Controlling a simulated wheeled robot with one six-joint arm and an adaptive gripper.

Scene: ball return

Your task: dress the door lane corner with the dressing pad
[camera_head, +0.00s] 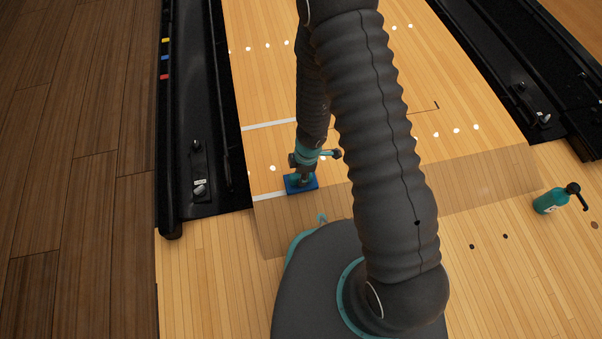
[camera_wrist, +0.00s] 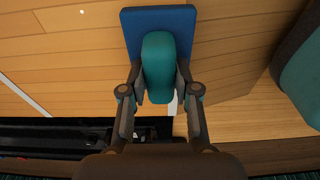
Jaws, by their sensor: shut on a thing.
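The dressing pad (camera_head: 294,187) is a flat blue block. It lies on or just above the lane boards near the lane's left edge; contact cannot be told. In the wrist view the blue pad (camera_wrist: 158,18) carries a rounded teal handle (camera_wrist: 157,62). My gripper (camera_head: 303,172) is above the pad, pointing down, and its fingers close on both sides of the handle in the wrist view (camera_wrist: 158,92). The lane (camera_head: 262,150) has two short white lines at its left edge, one farther (camera_head: 268,125) and one nearer (camera_head: 266,196). The pad is at the nearer line's right end. No label marks the door lane corner.
A black gutter (camera_head: 190,120) runs along the lane's left side, with dark wooden floor (camera_head: 80,170) beyond. Another gutter (camera_head: 490,60) is at the right. My arm hides the lane's middle.

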